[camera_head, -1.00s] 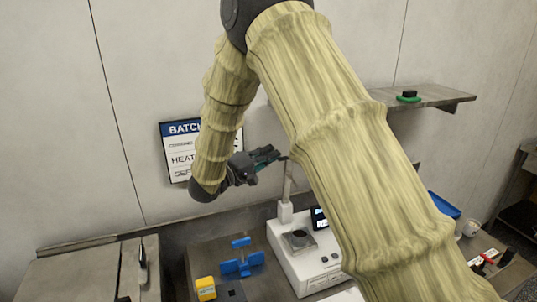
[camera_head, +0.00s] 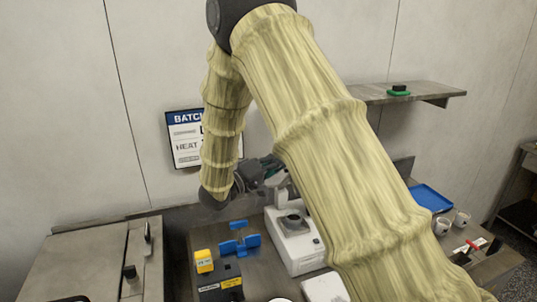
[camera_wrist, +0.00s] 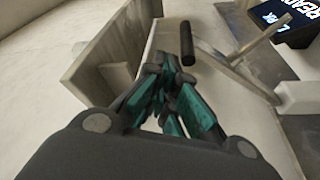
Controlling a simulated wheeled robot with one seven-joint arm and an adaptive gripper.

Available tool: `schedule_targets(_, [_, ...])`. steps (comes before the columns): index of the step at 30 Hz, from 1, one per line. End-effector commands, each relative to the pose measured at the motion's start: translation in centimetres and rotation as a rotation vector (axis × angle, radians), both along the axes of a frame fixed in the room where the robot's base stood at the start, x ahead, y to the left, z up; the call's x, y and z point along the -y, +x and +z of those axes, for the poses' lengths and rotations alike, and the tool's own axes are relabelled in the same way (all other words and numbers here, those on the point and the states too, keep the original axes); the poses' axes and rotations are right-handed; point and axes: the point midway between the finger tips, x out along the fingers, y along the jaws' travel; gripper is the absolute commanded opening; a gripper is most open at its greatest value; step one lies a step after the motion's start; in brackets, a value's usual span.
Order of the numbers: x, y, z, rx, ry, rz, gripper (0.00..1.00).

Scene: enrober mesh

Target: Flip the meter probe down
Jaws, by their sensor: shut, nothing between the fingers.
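The white meter (camera_head: 305,258) stands on the bench in the head view, partly hidden behind my arm. Its lit screen reads READY in the wrist view (camera_wrist: 287,18). The probe shows in the wrist view as a slanting metal arm (camera_wrist: 240,80) rising from a white block, with a black cylindrical grip (camera_wrist: 187,43) near its raised end. My gripper (camera_head: 268,165) is beside the meter's post, above the bench. In the wrist view my gripper (camera_wrist: 168,65) is shut and empty, its teal-padded fingertips just left of and below the black grip in the picture. Contact with it cannot be told.
A blue stand (camera_head: 239,246) and a yellow block (camera_head: 203,261) are left of the meter. A framed batch sign (camera_head: 184,150) hangs on the wall behind. A shelf (camera_head: 430,92), a blue tray (camera_head: 432,198) and white cups (camera_head: 442,226) are to the right.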

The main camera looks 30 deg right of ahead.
Motion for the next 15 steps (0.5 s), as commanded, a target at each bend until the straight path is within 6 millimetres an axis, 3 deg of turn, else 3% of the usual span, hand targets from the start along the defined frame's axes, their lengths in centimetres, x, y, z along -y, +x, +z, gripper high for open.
schedule_targets(6, [-1.7,-2.3,-2.2,-0.004,0.000,0.016,0.00])
schedule_targets(15, [-2.6,-4.9,-5.2,-0.003,0.000,0.023,0.00])
